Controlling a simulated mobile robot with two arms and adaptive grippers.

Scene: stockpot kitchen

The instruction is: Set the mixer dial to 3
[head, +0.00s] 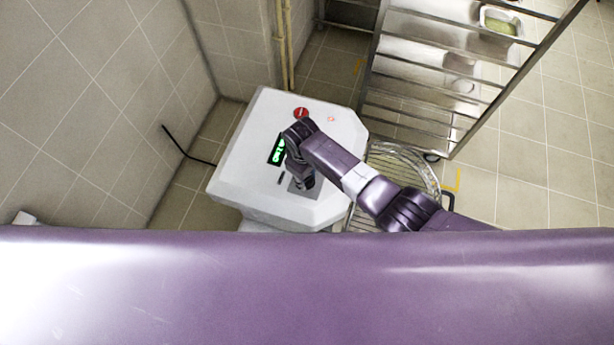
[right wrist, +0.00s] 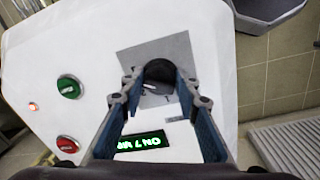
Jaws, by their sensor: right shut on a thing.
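The mixer (head: 245,180) is a white machine with a flat top, seen from above in the head view. Its black dial (right wrist: 160,72) sits on a grey square plate (right wrist: 188,50) in the right wrist view. My right gripper (right wrist: 157,80) is shut on the dial, one finger on each side. In the head view my right gripper (head: 303,183) and wrist cover the dial. The green-lit display (head: 277,150) also shows in the right wrist view (right wrist: 140,146), with text I cannot read surely. The dial's setting is not clear. My left gripper is not in view.
A green knob (right wrist: 69,87) and a red one (right wrist: 67,144) are on the mixer panel. A metal rack (head: 430,80) stands to the right. A round wire guard (head: 415,160) is beside the mixer. A tiled wall (head: 90,110) is close on the left.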

